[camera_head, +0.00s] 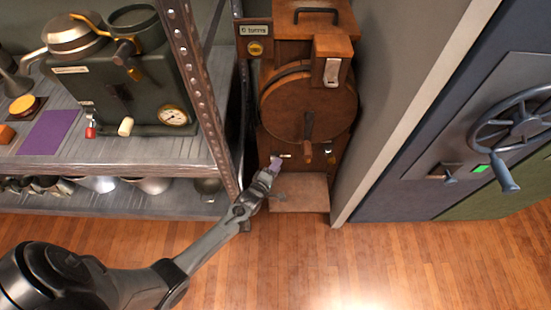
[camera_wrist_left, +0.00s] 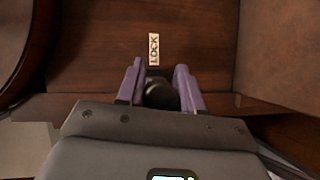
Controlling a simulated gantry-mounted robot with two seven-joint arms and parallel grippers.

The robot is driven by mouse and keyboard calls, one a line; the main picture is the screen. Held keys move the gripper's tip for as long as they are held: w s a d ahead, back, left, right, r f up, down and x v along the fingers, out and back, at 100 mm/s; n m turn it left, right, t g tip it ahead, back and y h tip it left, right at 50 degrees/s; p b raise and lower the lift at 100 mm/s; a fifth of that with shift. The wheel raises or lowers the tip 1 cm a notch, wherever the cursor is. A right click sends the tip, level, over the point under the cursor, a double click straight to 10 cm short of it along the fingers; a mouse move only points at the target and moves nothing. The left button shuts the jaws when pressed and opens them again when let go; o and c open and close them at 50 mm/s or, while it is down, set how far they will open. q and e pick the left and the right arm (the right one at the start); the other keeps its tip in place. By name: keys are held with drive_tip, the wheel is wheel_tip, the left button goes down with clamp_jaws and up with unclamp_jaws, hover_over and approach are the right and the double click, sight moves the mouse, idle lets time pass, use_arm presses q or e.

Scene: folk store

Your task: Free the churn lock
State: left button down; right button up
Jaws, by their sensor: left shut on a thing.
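The wooden churn (camera_head: 285,105) stands against the wall in the head view, with a round drum and a crank handle (camera_head: 308,130) on its front. My left gripper (camera_head: 275,163) is at the lower left of the churn's front, beside a small pale label. In the left wrist view this label reads LOCK (camera_wrist_left: 153,49). There the purple fingers of my left gripper (camera_wrist_left: 160,88) are shut on a dark rounded lock knob (camera_wrist_left: 161,96) just below the label. The rest of the knob is hidden by the gripper. My right gripper is not in view.
A metal shelf (camera_head: 190,150) with a dark machine (camera_head: 130,95) stands left of the churn. A wooden ledge (camera_head: 299,194) juts out at the churn's foot. A blue door with a handwheel (camera_head: 520,115) is at the right. The floor in front is clear.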

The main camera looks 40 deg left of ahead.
use_arm(q)
drive_tip(key=r+n+g+h+p, duration=0.1)
drive_tip(key=g+p, duration=0.1)
drive_tip(key=p, duration=0.3)
drive_tip(key=shift+w+r, duration=0.1)
drive_tip(key=shift+r, duration=0.25)
drive_tip(key=shift+g+h+p, duration=0.3)
drive_tip(key=shift+g+p, duration=0.4)
drive_tip(key=shift+p, duration=0.35)
drive_tip(key=shift+f, duration=0.1)
drive_tip(key=c, duration=0.8)
unclamp_jaws()
drive_tip(key=shift+w, duration=0.1)
drive_tip(key=shift+a, duration=0.1)
